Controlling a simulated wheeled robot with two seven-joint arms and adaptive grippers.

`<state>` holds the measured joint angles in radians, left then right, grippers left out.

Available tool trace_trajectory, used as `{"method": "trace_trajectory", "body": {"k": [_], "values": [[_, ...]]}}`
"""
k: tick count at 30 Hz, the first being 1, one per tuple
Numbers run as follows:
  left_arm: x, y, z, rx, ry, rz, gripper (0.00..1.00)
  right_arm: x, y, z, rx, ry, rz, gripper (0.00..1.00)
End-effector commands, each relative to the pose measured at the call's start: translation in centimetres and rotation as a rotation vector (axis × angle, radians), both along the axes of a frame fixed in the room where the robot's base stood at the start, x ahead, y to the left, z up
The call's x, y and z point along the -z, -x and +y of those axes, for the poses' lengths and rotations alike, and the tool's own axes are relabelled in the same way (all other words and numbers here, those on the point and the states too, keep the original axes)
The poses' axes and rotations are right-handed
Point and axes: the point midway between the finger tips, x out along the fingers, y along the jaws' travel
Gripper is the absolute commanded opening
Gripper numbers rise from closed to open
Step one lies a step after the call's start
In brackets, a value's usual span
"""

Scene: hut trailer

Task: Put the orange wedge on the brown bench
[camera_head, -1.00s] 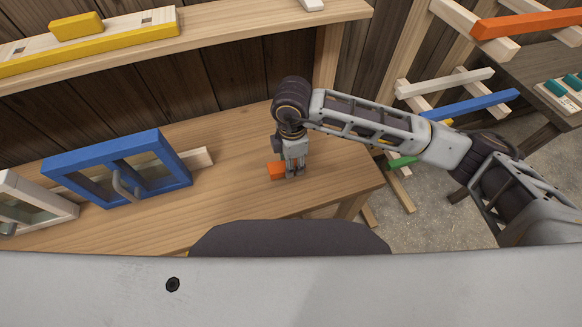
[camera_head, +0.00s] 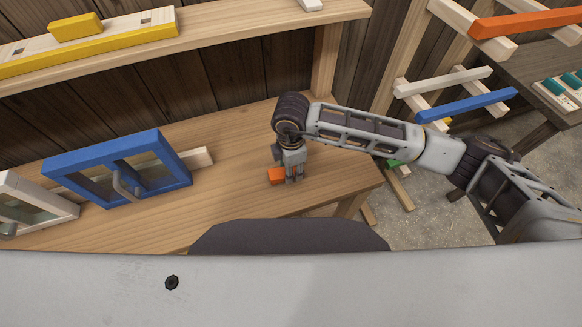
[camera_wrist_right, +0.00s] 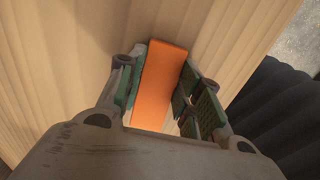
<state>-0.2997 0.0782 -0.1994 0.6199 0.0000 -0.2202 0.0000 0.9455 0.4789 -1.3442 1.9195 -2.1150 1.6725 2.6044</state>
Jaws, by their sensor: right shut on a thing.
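The orange wedge (camera_head: 277,175) is at the right part of the light wooden workbench (camera_head: 235,200) in the head view. In the right wrist view, the wedge (camera_wrist_right: 158,88) lies lengthwise between the green finger pads. My right gripper (camera_head: 289,178) points down and is shut on the wedge. The wedge is at or just above the bench top; I cannot tell whether it touches. A dark brown bench (camera_head: 545,65) stands at the far right, partly cut off by the picture edge. My left gripper is not in view.
A rack with an orange bar (camera_head: 525,22) and a blue bar (camera_head: 466,105) stands between the benches. Teal-handled items (camera_head: 556,87) rest on the dark bench.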

Motion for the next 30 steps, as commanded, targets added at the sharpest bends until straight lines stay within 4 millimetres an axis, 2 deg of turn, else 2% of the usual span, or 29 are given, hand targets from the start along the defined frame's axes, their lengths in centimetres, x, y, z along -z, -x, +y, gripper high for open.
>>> {"method": "trace_trajectory", "body": {"k": [7,8,13,25,30], "values": [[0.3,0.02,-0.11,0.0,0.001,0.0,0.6,0.3,0.0,0.0,0.0,0.0,0.0,0.12],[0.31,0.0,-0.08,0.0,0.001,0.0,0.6,0.31,0.01,0.0,0.0,0.0,0.0,0.36],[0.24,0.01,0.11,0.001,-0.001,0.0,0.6,0.24,0.0,0.0,0.0,0.0,0.0,0.57],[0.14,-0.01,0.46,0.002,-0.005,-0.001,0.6,0.13,0.0,0.01,0.0,0.0,0.0,0.57],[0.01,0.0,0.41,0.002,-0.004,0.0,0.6,-0.49,-0.05,0.04,0.0,-0.002,-0.002,0.57]]}}
